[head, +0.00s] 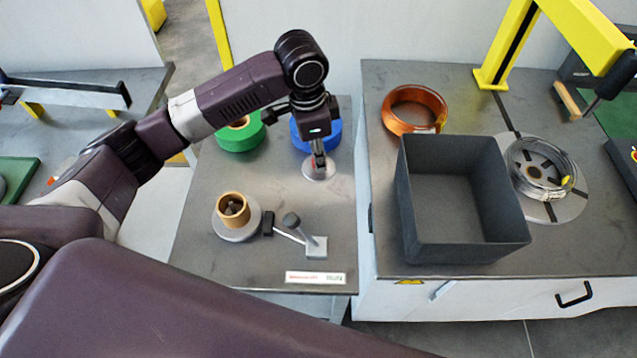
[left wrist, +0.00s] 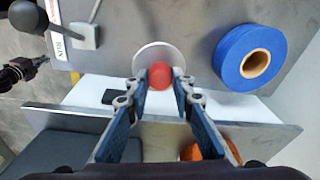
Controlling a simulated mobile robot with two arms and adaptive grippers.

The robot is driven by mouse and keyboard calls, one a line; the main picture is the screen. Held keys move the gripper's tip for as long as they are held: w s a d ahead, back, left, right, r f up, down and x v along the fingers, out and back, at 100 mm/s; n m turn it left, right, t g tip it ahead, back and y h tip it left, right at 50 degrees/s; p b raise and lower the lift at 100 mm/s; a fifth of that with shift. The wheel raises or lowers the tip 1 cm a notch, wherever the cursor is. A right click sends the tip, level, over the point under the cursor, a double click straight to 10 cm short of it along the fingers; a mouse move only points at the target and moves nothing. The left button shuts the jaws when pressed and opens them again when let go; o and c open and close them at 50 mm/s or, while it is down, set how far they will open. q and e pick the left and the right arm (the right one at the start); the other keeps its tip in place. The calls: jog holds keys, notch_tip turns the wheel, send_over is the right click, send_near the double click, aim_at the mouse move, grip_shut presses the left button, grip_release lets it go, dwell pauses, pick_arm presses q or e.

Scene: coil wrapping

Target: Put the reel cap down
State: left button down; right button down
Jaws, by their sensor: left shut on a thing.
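The reel cap is a pale round disc (head: 319,168) with a red knob (left wrist: 159,76). My left gripper (head: 319,150) points down and is shut on the knob, with the disc below its fingertips. The disc is over the middle table, in front of the blue reel (head: 316,134); I cannot tell whether it touches the tabletop. In the left wrist view the fingers flank the knob, and the disc (left wrist: 152,52) shows beyond it. A dark jointed part at the left edge there looks like my right gripper (left wrist: 22,70); its jaws are unclear.
A green reel (head: 240,138) stands left of the blue one. A spindle with a tan core (head: 233,208) and a lever (head: 303,237) are nearer the front. On the right table are a dark bin (head: 465,250), a copper coil (head: 412,108) and a wire coil (head: 540,168).

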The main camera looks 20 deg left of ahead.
pick_arm(q)
jog(key=shift+f+p, duration=0.3)
jog(key=shift+f, duration=5.25)
jog(key=c, duration=1.7)
grip_release()
jog(key=shift+f, duration=0.1)
jog(key=r, duration=0.7)
jog(key=s+r, duration=0.1)
jog(key=r, duration=0.3)
jog(key=shift+a+r, duration=0.2)
jog(key=shift+a, duration=0.2)
jog(key=shift+s+r, duration=0.15)
jog(key=shift+r, duration=0.25)
